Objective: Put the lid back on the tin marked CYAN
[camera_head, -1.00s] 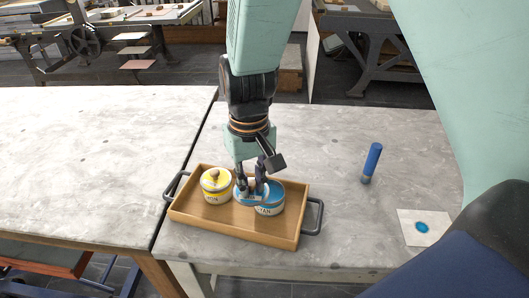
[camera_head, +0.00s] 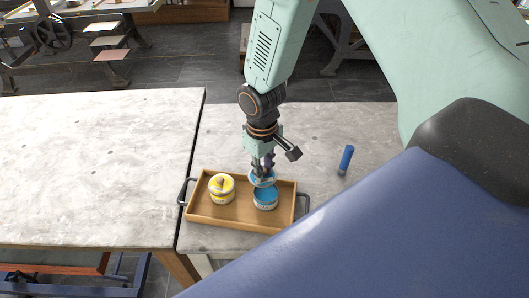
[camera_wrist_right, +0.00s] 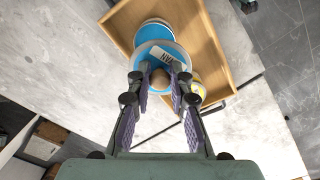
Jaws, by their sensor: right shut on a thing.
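The CYAN tin (camera_head: 265,203) is open and stands in the right part of a wooden tray; blue shows inside it. It also shows in the wrist view (camera_wrist_right: 153,27). My right gripper (camera_head: 264,172) is above the tray, just behind the tin. It is shut on the round wooden knob (camera_wrist_right: 160,78) of the blue lid (camera_head: 262,182). The lid (camera_wrist_right: 148,53) overlaps the tin's edge in both views; I cannot tell whether they touch. My left gripper is not in view.
A yellow tin (camera_head: 222,196) with its knobbed lid on stands left in the tray (camera_head: 237,215), close by. The tray has raised walls and dark side handles. The left tabletop (camera_head: 90,170) is clear.

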